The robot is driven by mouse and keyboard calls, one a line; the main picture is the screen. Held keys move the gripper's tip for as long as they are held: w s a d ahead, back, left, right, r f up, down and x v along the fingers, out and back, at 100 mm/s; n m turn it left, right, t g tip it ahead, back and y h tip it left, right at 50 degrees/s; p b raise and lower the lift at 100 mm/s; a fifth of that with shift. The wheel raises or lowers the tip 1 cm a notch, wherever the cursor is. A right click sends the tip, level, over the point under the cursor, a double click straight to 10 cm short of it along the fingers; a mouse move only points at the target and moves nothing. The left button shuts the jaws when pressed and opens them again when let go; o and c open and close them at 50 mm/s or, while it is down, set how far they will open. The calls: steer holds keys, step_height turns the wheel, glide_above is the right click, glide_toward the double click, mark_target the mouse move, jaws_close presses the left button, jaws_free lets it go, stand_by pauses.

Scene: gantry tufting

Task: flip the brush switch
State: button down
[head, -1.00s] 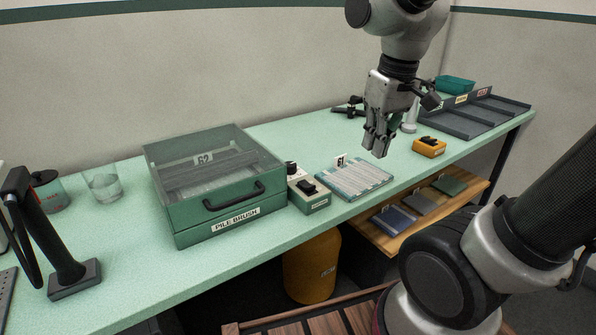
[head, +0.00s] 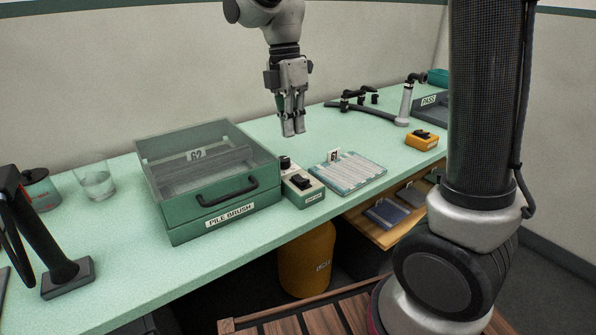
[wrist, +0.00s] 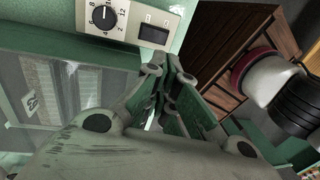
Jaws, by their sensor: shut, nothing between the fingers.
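The brush switch, a black rocker (head: 301,182) on a small green and cream control box (head: 304,193), sits just right of the green PILE BRUSH machine (head: 212,190). In the wrist view the rocker (wrist: 154,33) lies in a cream panel beside a black numbered dial (wrist: 103,17). The machine's clear lid is down, with a "62" tag inside. My gripper (head: 293,133) points down, shut and empty, above the table behind the control box and apart from it. In the wrist view my fingers (wrist: 165,85) show just below the panel.
A striped sample (head: 347,172) with a tag lies right of the control box. A yellow box with a black switch (head: 422,139) and a black-and-grey tool (head: 370,108) are farther right. A glass (head: 96,182) stands at the left.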

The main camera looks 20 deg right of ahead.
mark_target(300, 180)
steer(key=f, duration=0.3)
steer(key=s+f, duration=0.1)
steer(key=f, duration=0.3)
steer(key=s+f, duration=0.1)
steer(key=f, duration=0.3)
steer(key=shift+d+f, duration=0.25)
steer(key=shift+d, duration=0.1)
